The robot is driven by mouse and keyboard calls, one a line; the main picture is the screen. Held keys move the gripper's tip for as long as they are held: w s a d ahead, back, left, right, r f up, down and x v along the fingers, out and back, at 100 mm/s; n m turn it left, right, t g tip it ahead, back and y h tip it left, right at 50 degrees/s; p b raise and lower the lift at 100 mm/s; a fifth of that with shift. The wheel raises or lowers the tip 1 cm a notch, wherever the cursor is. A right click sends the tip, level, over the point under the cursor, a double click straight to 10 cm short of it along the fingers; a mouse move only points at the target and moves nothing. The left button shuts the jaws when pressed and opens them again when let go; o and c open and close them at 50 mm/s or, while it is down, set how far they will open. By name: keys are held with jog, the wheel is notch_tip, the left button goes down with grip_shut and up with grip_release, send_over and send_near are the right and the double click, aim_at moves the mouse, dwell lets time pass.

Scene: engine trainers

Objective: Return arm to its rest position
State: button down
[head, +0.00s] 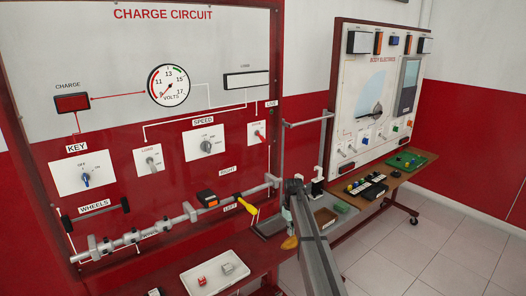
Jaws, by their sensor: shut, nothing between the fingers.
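A long grey arm link (318,245), which looks like mine, rises from the bottom edge to right of centre. It passes in front of the bench between the two trainer boards. I cannot make out my gripper or its fingertips in this view. The charge circuit board (110,125), red and white, stands at the left with its dial gauge (168,85), key switch (84,180) and speed knob (206,146). The body electrics board (350,80) stands at the right.
A grey rail with a yellow handle (247,205) runs along the charge board's lower part. A white tray (205,282) with small blocks lies below it. An orange piece (289,243) shows beside the arm link. A green board (404,161) lies on the right bench. Tiled floor (440,245) is clear.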

jog(key=s+d+f+m, duration=0.15)
jog(key=s+f, duration=0.35)
jog(key=s, duration=0.9)
jog(key=s+f+m, duration=0.3)
jog(key=s+f, duration=0.1)
jog(key=s, duration=1)
jog(key=s+d+f+m, duration=0.15)
jog(key=s+f, duration=0.35)
jog(key=s, duration=0.9)
jog(key=s+f+g, duration=0.3)
jog(key=s+f, duration=0.6)
jog(key=s, duration=0.5)
jog(key=s+f+g, duration=0.3)
jog(key=s+f, duration=0.6)
jog(key=s, duration=0.6)
jog(key=shift+s+a+f+g, duration=0.15)
jog(key=shift+s+f+g, duration=0.1)
jog(key=shift+g, duration=0.15)
